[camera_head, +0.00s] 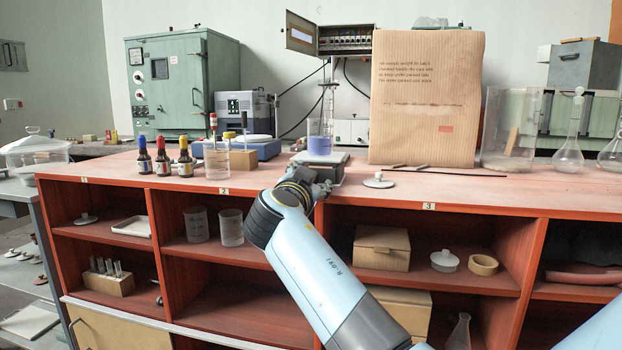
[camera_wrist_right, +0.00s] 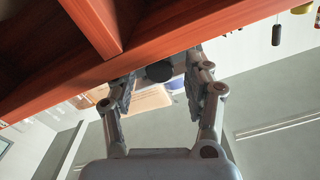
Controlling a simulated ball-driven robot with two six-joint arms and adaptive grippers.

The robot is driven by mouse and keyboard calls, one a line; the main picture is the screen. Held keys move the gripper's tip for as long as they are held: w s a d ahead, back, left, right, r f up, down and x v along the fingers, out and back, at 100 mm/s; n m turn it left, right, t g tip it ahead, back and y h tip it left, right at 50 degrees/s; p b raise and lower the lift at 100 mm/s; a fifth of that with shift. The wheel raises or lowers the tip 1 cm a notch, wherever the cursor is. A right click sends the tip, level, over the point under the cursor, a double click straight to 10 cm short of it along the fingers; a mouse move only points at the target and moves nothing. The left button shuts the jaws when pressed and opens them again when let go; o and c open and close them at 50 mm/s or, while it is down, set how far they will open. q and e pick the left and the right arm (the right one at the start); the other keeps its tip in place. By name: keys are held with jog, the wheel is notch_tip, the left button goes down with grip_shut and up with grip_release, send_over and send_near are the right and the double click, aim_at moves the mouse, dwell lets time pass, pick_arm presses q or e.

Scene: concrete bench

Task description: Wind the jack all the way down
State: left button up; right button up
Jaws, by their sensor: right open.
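The jack (camera_head: 338,158), a low grey stand with a flat top, stands at the front of the red bench top. A glass vessel with blue-violet contents (camera_head: 319,147) appears to stand on it. My right gripper (camera_head: 325,187) is at the jack's front, by the bench edge, and partly hides it. In the right wrist view, my right gripper (camera_wrist_right: 160,92) is open, with a dark round knob (camera_wrist_right: 160,72) between and just beyond its fingertips. I cannot tell whether the fingers touch it. My left gripper is not in view.
Small dark bottles (camera_head: 163,160) and a glass beaker (camera_head: 217,162) stand left. The red shelf's front edge (camera_wrist_right: 170,55) is close to the gripper.

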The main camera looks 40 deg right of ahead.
jog(key=c, duration=1)
grip_shut()
jog(key=shift+f+n, duration=0.1)
jog(key=shift+n, duration=0.5)
jog(key=shift+n+b, duration=0.3)
jog(key=shift+n, duration=1.2)
jog(key=o, duration=1)
grip_release()
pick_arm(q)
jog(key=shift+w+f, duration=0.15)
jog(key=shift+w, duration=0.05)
pick_arm(e)
notch_tip(320, 180, up, 10)
jog(key=shift+r, duration=0.1)
